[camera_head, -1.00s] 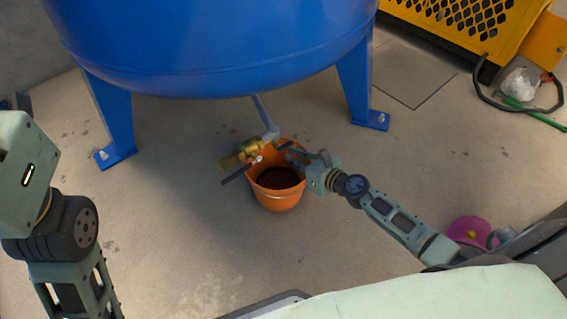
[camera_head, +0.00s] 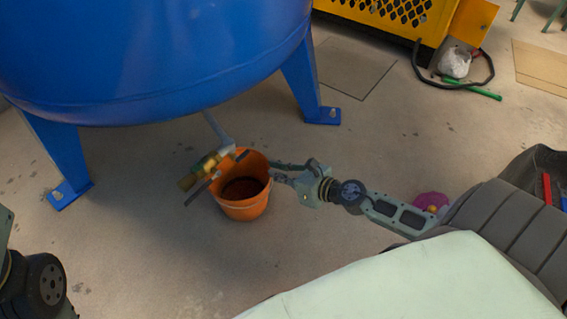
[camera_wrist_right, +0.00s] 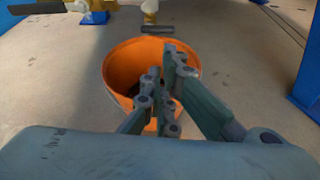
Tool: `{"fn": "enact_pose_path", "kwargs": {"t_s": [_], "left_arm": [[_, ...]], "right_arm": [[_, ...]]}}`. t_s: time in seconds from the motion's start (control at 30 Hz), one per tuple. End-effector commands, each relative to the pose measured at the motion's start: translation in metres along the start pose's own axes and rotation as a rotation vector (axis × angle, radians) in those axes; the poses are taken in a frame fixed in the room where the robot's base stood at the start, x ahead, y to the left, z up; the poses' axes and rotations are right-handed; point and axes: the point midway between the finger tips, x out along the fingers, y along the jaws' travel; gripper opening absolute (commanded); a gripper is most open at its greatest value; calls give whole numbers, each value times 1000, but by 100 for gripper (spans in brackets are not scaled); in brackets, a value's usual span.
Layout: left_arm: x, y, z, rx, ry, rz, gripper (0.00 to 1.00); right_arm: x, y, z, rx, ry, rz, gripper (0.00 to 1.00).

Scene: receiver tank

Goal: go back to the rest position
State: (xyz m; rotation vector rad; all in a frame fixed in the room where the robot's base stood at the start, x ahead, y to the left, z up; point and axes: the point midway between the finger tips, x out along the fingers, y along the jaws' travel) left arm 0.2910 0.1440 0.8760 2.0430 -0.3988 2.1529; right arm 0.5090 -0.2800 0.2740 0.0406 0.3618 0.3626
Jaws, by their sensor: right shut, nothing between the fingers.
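My right gripper (camera_head: 277,172) is at the right rim of the orange bucket (camera_head: 243,208) in the head view. Its fingers are shut with nothing between them. In the right wrist view the gripper (camera_wrist_right: 163,75) overlaps the bucket (camera_wrist_right: 122,68); whether it touches the rim I cannot tell. The bucket stands upright on the floor with dark contents. A brass valve (camera_head: 203,168) with a dark lever hangs on a pipe above the bucket's left side. Part of my left arm shows at the lower left of the head view, but its gripper is out of view.
The blue tank (camera_head: 150,60) stands on blue legs (camera_head: 309,88) behind the bucket. A yellow machine (camera_head: 400,20), a black hose and a green stick (camera_head: 470,88) are at the upper right. A pink object (camera_head: 430,201) lies beyond my right arm. Floor left of the bucket is clear.

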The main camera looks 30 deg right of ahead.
Motion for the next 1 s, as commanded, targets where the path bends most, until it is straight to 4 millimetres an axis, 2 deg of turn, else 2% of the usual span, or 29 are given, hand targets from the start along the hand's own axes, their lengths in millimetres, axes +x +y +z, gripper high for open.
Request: {"fn": "enact_pose_path", "kwargs": {"t_s": [0.1,0.2,0.43,0.5,0.57,0.67,0.77,0.8,0.87,0.9,0.97,1.0], "left_arm": [[0,0,0,0,1,0,40],[0,0,0,0,1,0,40],[0,0,0,0,1,-1,40],[0,0,0,-1,-3,-2,40],[0,-1,1,-1,-10,-4,40],[-2,-2,4,-4,-30,-11,40],[-5,-3,6,-7,-56,-21,40],[-7,-3,7,-9,-68,-26,40],[-9,-4,8,-11,-83,-32,40],[-11,-4,8,-13,-94,-36,40],[-14,-5,8,-15,-108,-43,40],[-15,-5,8,-16,-119,-47,40]], "right_arm": [[-15,1,-4,4,5,1,0],[-21,1,-4,2,6,1,0],[-25,1,-4,4,5,3,0],[-24,8,0,35,-1,17,0],[-23,23,8,102,-14,49,0],[-23,67,34,309,-52,148,0],[-29,126,78,597,-97,307,0],[-34,149,99,718,-113,381,0],[-45,180,132,889,-134,495,0],[-54,199,155,999,-146,576,0],[-71,224,190,1154,-158,704,0],[-84,239,214,1256,-164,795,0]]}}
